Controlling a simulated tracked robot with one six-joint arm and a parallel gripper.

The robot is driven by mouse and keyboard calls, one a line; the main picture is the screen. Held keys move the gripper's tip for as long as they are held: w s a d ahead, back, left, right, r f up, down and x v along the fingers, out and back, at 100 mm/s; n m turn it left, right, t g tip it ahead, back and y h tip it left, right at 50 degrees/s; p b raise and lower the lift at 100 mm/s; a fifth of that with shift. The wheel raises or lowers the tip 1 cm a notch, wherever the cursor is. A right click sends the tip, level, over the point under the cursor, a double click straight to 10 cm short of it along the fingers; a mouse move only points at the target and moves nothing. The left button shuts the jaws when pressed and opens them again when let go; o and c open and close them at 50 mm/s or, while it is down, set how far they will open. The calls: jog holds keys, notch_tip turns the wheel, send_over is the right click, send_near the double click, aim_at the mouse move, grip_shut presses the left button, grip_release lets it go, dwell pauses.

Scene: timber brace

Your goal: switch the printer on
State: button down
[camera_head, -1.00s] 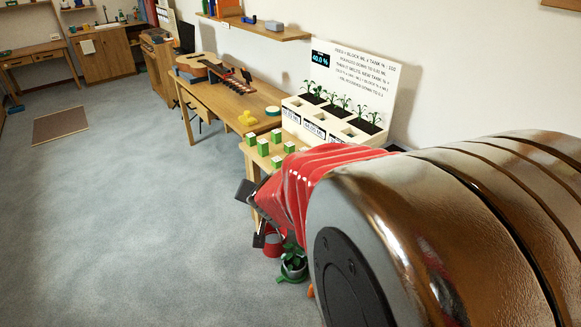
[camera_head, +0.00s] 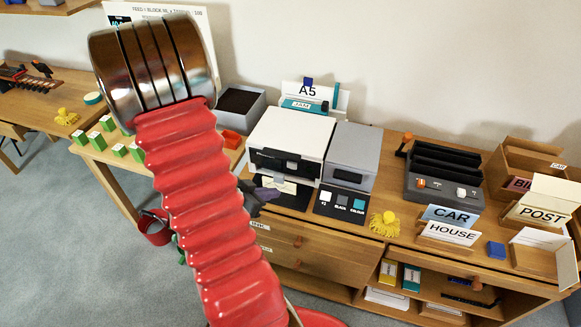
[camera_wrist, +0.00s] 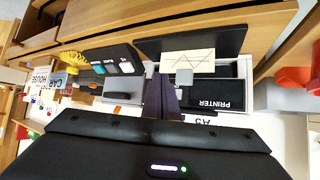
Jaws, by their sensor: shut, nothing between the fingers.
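The printer (camera_head: 292,132) is a white box with a dark front, on the wooden desk in the middle of the head view. In the wrist view it appears upside down, with its dark PRINTER label (camera_wrist: 215,102). A black panel (camera_head: 343,206) beside it carries white, dark and teal squares; it also shows in the wrist view (camera_wrist: 110,60). My gripper (camera_head: 268,194) is shut and empty, low in front of the printer's left side. In the wrist view its fingers (camera_wrist: 160,84) point toward the printer front, near a small grey block (camera_wrist: 184,76). Any power switch cannot be made out clearly.
A grey unit (camera_head: 352,155) stands right of the printer. A yellow pom-pom (camera_head: 384,224), CAR and HOUSE cards (camera_head: 448,232) and a dark slotted device (camera_head: 440,175) are further right. Green blocks (camera_head: 118,150) lie on the left table. A dark tray with a paper (camera_wrist: 187,61) juts out from the printer.

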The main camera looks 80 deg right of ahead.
jog(key=shift+s+a+f+g, duration=0.1)
jog(key=shift+s+g, duration=0.2)
jog(key=shift+s, duration=0.4)
send_near(292, 166)
jog(key=s+d+f, duration=0.2)
jog(key=s+f, duration=0.1)
jog(key=f, duration=0.1)
jog(key=shift+s+f, duration=0.2)
jog(key=shift+f, duration=0.2)
jog(key=shift+d, duration=0.15)
dwell(1.6)
jog(key=shift+d, duration=0.3)
jog(key=shift+s+d, duration=0.1)
jog(key=shift+d, duration=0.3)
dwell(0.9)
jog(key=shift+a, duration=0.8)
